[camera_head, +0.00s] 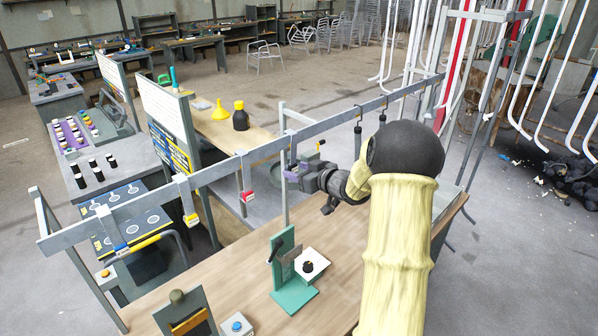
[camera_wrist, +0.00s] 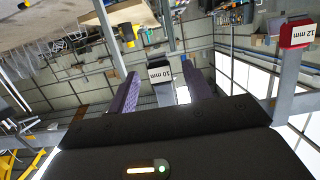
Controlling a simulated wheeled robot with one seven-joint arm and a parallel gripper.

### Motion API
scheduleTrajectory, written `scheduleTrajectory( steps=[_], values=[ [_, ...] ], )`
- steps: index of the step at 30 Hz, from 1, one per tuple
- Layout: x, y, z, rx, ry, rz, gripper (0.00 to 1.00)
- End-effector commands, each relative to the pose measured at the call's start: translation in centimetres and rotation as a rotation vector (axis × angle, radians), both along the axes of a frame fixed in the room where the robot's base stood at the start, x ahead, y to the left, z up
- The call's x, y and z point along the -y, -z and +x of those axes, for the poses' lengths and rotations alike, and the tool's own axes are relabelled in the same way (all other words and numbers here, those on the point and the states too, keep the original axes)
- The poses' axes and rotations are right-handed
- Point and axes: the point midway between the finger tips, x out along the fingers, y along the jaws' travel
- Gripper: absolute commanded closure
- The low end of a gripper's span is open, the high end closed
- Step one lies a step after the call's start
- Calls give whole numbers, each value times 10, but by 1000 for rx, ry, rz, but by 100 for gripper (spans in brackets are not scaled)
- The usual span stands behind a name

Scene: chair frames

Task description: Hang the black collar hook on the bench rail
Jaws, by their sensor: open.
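The bench rail (camera_head: 330,122) is a long grey bar crossing above the workbench in the head view. My gripper (camera_head: 291,173) is below the rail near its middle, its purple fingers pointing left. In the wrist view my gripper (camera_wrist: 161,78) is open, with a grey hanger tagged "10 mm" (camera_wrist: 160,74) showing between its fingers. I cannot tell whether they touch it, or whether its collar is black. Two black hooks (camera_head: 357,140) hang from the rail beside my arm. A red-collared hanger tagged "12 mm" (camera_head: 247,195) also shows in the wrist view (camera_wrist: 297,33).
Yellow-collared (camera_head: 190,217) and blue-collared (camera_head: 121,248) hangers are on the rail further left. A green stand (camera_head: 287,265) rises from the wooden bench (camera_head: 225,290) below my gripper. A yellow funnel (camera_head: 220,111) and a dark bottle (camera_head: 240,118) stand behind the rail.

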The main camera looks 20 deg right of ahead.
Motion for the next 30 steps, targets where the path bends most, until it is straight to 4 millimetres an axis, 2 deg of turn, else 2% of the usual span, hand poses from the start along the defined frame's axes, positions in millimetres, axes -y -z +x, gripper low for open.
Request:
scheduleTrajectory(
  steps=[16,30],
  values=[
    [1,0,-1,0,0,0,50],
    [13,-9,-34,0,1,0,50]
  ],
)
